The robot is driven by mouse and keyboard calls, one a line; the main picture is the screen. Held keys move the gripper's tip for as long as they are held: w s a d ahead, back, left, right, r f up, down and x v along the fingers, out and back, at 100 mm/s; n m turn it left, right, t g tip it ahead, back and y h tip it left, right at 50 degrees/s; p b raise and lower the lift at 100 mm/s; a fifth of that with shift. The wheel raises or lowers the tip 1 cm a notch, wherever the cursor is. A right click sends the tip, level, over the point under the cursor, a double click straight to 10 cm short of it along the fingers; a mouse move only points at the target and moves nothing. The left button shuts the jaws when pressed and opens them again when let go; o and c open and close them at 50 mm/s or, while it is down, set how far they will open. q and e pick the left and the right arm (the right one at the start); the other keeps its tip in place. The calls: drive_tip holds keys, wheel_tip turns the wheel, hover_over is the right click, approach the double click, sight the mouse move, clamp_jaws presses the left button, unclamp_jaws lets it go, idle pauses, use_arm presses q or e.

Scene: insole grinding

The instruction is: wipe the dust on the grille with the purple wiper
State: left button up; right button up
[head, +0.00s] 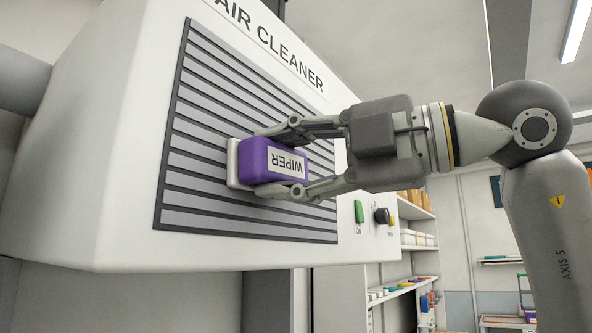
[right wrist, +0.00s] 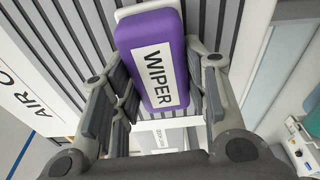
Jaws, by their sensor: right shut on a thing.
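The grille (head: 213,90) is a dark-framed panel of grey slats on the white air cleaner's front; its slats also fill the top of the right wrist view (right wrist: 80,45). The purple wiper (head: 258,160) has a white WIPER label and a pale pad facing the slats. My right gripper (head: 280,160) is shut on the wiper, one finger on each side. The pad looks to be at or against the lower middle of the grille; exact contact is hard to tell. In the right wrist view the wiper (right wrist: 150,60) sits between the fingers. I cannot make out dust. My left gripper is out of view.
The air cleaner (head: 100,150) has a green button (head: 359,211) and a black knob (head: 381,216) below and right of the grille. Shelves (head: 412,242) with boxes stand behind at the lower right. Slats around the wiper are unobstructed.

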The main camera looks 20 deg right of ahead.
sight(305, 172)
drive_tip(key=shift+w+d, duration=0.65)
drive_tip(key=shift+d, duration=0.15)
drive_tip(key=shift+w+d, duration=0.6)
drive_tip(key=shift+d, duration=0.2)
drive_tip(key=shift+w+d+p, duration=1.15)
drive_tip(key=shift+w+d, duration=1.1)
drive_tip(key=shift+d, duration=0.65)
drive_tip(key=s+a, duration=0.1)
drive_tip(key=a, duration=0.1)
drive_tip(key=s+a+b, duration=0.1)
drive_tip(key=s+a, duration=0.1)
drive_tip(key=s+a+b, duration=0.1)
drive_tip(key=a, duration=0.1)
drive_tip(key=shift+s+a, duration=0.1)
drive_tip(key=shift+s, duration=0.25)
drive_tip(key=shift+s, duration=0.1)
